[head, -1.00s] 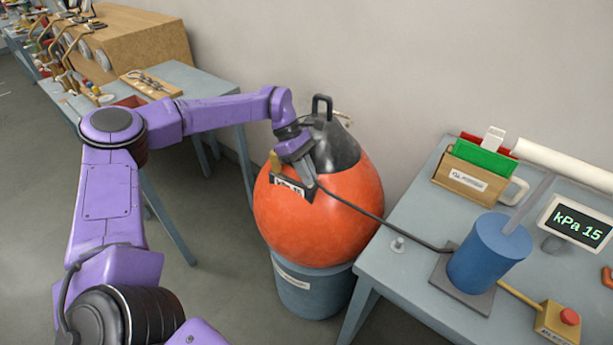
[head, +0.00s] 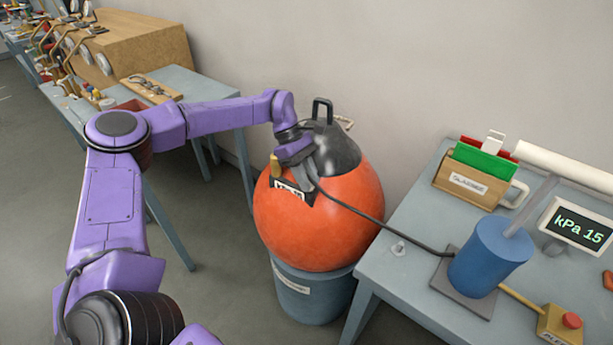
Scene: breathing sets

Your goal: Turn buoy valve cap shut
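The orange buoy (head: 330,225) with a dark top and a black handle (head: 322,108) sits on a blue-grey round stand (head: 312,292). A small brass-coloured piece (head: 275,166) stands up at its upper left, beside a dark gauge plate (head: 288,190); I cannot tell if it is the valve cap. My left gripper (head: 307,182) points down at the buoy's upper front, just right of the brass piece. Its fingers hide the valve spot where the black hose (head: 352,206) ends. Finger gap and grip cannot be made out. My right gripper is out of view.
The right table holds a blue pump cylinder (head: 488,255), a display (head: 577,226) reading kPa 15, a wooden box (head: 470,190) with coloured cards, and a red button box (head: 562,322). The hose spans from buoy to pump. Another table (head: 205,85) stands behind my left arm.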

